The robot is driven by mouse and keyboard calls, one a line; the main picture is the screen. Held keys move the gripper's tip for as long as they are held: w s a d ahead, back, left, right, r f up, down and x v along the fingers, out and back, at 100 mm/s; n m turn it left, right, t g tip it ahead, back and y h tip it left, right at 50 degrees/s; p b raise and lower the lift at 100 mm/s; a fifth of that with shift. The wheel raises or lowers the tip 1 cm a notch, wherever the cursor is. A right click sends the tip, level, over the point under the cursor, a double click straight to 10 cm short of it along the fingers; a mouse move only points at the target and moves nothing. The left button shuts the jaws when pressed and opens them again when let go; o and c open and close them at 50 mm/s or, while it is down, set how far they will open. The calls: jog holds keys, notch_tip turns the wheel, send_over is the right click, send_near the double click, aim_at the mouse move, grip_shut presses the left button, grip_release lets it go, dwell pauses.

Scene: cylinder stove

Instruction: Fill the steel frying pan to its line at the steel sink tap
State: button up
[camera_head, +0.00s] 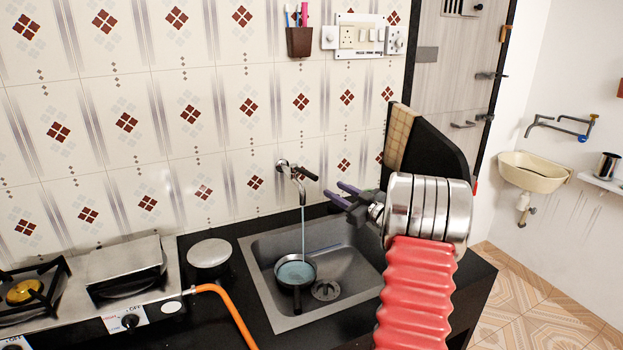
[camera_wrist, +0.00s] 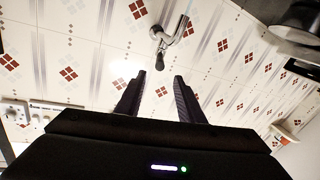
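The frying pan (camera_head: 295,271) sits in the steel sink (camera_head: 262,300) under the tap (camera_head: 297,181), with its dark handle toward the front. A thin stream of water runs from the tap into the pan, and bluish water covers the pan's floor. I cannot make out the fill line. My gripper (camera_head: 345,194) is beside the tap, to its right, with its fingers apart and nothing between them. In the wrist view the tap (camera_wrist: 171,36) is beyond the open fingertips (camera_wrist: 158,78), with a dark lever at its lower end.
A gas stove (camera_head: 125,270) stands on the black counter at the left, with an orange hose (camera_head: 232,312) and a round metal lid (camera_head: 208,253) near the sink. A dark upright panel (camera_head: 432,140) stands behind my arm. A cream washbasin (camera_head: 534,171) hangs at the far right.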

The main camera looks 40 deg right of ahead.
aim_at(312, 177)
jog(key=w, duration=1.3)
jog(key=shift+w+d, duration=0.1)
jog(key=shift+d, duration=0.15)
jog(key=shift+c, duration=0.3)
grip_shut()
